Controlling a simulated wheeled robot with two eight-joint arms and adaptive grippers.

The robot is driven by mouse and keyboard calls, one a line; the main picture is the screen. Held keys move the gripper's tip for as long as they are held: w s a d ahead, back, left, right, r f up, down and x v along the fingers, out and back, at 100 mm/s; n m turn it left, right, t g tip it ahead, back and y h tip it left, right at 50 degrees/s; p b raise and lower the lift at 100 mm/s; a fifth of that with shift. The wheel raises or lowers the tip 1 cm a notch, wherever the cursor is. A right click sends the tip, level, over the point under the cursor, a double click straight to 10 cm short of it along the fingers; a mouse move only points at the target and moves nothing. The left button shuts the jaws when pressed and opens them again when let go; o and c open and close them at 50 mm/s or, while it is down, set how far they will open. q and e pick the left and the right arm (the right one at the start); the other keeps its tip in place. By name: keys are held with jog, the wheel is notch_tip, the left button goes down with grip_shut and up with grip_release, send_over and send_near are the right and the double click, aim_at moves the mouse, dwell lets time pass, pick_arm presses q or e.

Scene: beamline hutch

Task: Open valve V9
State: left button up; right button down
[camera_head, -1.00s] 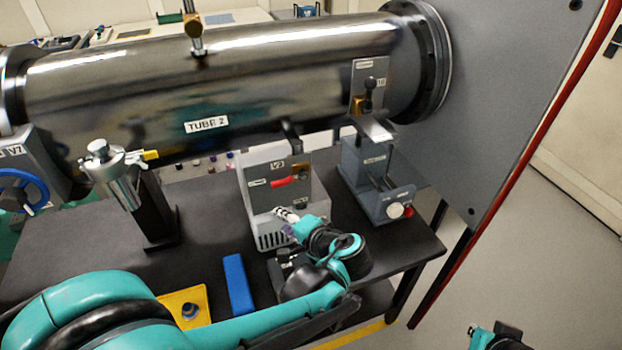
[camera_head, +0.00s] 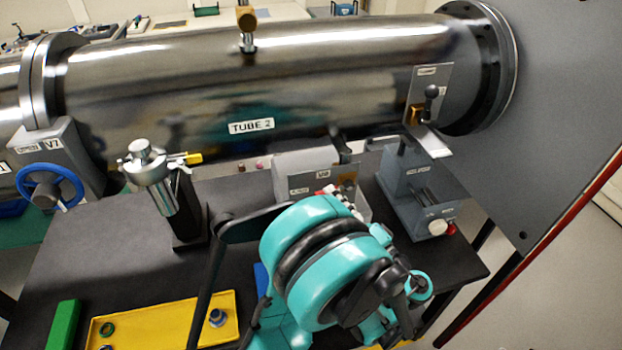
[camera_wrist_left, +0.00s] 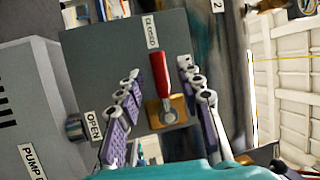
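Valve V9 is on the grey panel (camera_head: 322,185) of a box under the tube, partly hidden by my left arm in the head view. In the left wrist view its red lever (camera_wrist_left: 160,76) sits on a brass base (camera_wrist_left: 179,106) and points toward the CLOSED label (camera_wrist_left: 151,31). The OPEN label (camera_wrist_left: 94,125) is to the left. My left gripper (camera_wrist_left: 158,70) is open, with one finger on each side of the lever; I cannot tell whether either touches it. In the head view only its fingertips (camera_head: 343,200) show past the arm. My right gripper is out of view.
The steel tube (camera_head: 270,85) runs above the bench. A grey device (camera_head: 418,185) stands right of the valve box. A blue handwheel (camera_head: 48,188) marked V7 is at the left. A yellow tray (camera_head: 165,325) and a green block (camera_head: 64,322) lie in front.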

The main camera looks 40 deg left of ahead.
pick_arm(q)
jog(key=x, duration=0.6)
jog(key=shift+a+b, duration=0.35)
jog(key=shift+b, duration=0.1)
grip_shut()
jog(key=shift+r, duration=0.1)
